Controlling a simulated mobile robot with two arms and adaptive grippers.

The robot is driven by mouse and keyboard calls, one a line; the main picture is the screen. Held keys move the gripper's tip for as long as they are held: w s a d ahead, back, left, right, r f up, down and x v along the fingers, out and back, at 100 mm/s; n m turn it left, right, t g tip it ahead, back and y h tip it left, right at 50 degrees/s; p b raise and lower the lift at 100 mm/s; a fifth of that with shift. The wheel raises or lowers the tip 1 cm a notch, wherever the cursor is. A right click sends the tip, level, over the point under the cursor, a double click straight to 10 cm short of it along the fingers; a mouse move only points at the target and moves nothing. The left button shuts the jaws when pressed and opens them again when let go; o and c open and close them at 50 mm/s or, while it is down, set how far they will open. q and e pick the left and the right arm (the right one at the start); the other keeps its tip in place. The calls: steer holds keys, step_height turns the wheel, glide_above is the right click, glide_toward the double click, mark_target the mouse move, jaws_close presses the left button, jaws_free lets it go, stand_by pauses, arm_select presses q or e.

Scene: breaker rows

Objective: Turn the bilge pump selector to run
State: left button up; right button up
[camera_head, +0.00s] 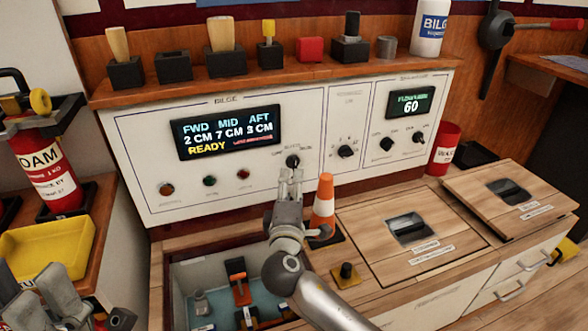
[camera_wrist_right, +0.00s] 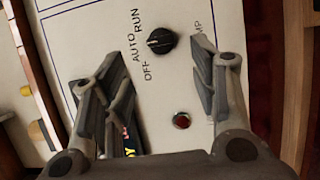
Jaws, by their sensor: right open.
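The bilge pump selector is a black round knob (camera_head: 292,161) on the white panel (camera_head: 140,187), below the display's right end. In the right wrist view the knob (camera_wrist_right: 162,41) shows OFF, AUTO and RUN printed on its left side. A pale mark on the knob faces left, toward the lettering; the exact setting is hard to tell. My right gripper (camera_head: 290,182) is just in front of and below the knob. In the wrist view its two fingers (camera_wrist_right: 160,85) are apart and empty, with the knob beyond their tips. My left gripper (camera_head: 42,297) is at the lower left, fingers apart.
The display (camera_head: 228,131) reads READY. An orange cone (camera_head: 323,203) stands close to the right of my right gripper. An open bin (camera_head: 205,278) lies below. Other knobs (camera_head: 345,151) sit further right. A red indicator (camera_wrist_right: 181,120) is near the selector in the wrist view.

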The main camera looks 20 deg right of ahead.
mark_target(294, 167)
steer(key=b+x, duration=0.2)
steer(key=x, duration=0.5)
steer(key=shift+w+d+f, duration=0.15)
steer(key=shift+w+d, duration=0.05)
steer(key=shift+w, duration=0.15)
steer(key=shift+c, duration=0.3)
steer(key=c, duration=0.9)
